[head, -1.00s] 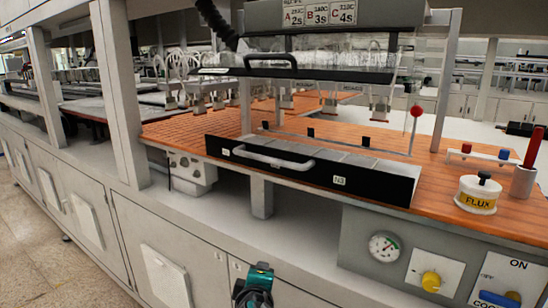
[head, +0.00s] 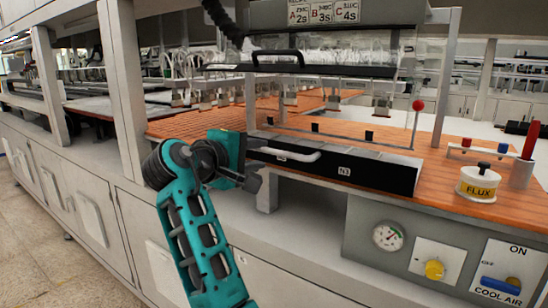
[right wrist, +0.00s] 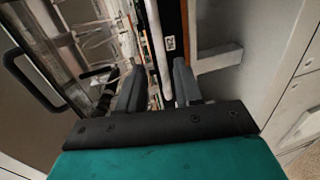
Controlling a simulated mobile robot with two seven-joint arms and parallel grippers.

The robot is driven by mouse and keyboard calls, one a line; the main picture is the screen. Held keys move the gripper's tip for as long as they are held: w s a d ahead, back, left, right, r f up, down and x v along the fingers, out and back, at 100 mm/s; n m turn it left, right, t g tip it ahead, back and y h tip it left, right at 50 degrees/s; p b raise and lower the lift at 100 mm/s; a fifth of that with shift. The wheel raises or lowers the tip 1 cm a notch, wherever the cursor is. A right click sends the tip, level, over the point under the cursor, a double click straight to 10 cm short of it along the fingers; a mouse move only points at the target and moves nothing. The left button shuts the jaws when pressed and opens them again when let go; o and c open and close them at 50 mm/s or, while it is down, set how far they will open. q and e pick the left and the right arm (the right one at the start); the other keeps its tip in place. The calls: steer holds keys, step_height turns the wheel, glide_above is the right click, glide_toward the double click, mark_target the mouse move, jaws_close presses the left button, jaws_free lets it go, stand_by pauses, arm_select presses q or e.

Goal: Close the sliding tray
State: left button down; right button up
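The sliding tray (head: 385,175) has a long black front panel with small white labels, one reading N3. It stands out at the front edge of the orange worktop. Its pale bar handle (head: 300,156) runs along the left part of the panel. My right gripper (head: 257,165), on a teal arm, is at the left end of the tray and hides that end. In the right wrist view its two dark fingers (right wrist: 157,85) are apart, with the handle (right wrist: 157,45) seen between them. I cannot tell whether they touch it. My left gripper is not in view.
A clear hood with a black handle (head: 277,60) is above and behind the tray. A red-knobbed rod (head: 418,106), a FLUX jar (head: 478,183) and a red cylinder (head: 530,140) stand to the right. A gauge panel (head: 360,225) lies below. A pale post (head: 122,90) rises left.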

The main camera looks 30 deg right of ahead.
mark_target(273, 152)
steer(key=b+x, duration=0.2)
steer(key=x, duration=0.5)
steer(key=shift+w+d+f, duration=0.1)
steer(key=shift+w+d, duration=0.05)
steer(key=shift+d, duration=0.05)
steer(key=shift+c, duration=0.4)
jaws_close()
